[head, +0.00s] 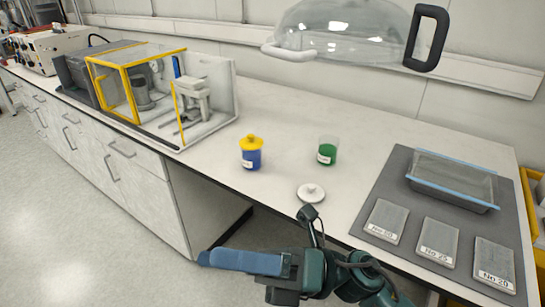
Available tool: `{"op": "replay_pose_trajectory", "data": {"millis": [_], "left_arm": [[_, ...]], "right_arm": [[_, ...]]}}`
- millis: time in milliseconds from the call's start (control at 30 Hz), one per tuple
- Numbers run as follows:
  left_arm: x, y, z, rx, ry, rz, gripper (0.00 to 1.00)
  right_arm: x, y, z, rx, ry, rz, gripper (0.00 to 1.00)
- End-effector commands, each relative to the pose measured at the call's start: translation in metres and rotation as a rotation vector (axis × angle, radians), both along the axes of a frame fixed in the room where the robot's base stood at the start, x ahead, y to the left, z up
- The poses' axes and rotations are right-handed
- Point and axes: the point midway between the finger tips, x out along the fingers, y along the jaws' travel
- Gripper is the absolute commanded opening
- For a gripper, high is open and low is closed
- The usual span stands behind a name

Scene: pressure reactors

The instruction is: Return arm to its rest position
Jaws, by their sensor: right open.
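My right gripper (240,263) shows at the bottom centre, in front of the bench's front edge, with its arm coming in from the lower right. It is open, with a blue finger pointing left; the other finger is hard to make out. Nothing shows between its jaws, and it is apart from the things on the bench. My left gripper is not in view.
The bench (290,120) carries a blue jar with a yellow lid (251,158), a green-filled beaker (327,152), a white lid (311,193) and a grey mat (375,180) with labelled plates and a tray (450,185). A yellow-framed enclosure (127,85) stands left; a clear dome (345,30) is above.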

Motion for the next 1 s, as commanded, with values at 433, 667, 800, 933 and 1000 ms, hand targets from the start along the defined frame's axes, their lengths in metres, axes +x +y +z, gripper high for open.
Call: {"op": "replay_pose_trajectory", "data": {"millis": [433,667,800,933,1000], "left_arm": [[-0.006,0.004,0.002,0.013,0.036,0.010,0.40],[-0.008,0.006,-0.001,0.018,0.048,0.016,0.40],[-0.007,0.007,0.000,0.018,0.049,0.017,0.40],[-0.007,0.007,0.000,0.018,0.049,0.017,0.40],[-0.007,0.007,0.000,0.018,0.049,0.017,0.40]], "right_arm": [[0.072,-0.160,-0.205,0.655,1.809,-0.704,0.89],[0.010,-0.194,-0.287,0.803,2.247,-0.873,0.89],[-0.004,-0.198,-0.300,0.829,2.326,-0.902,0.89],[-0.004,-0.198,-0.300,0.829,2.326,-0.902,0.89],[-0.004,-0.198,-0.300,0.829,2.326,-0.902,0.89]]}}
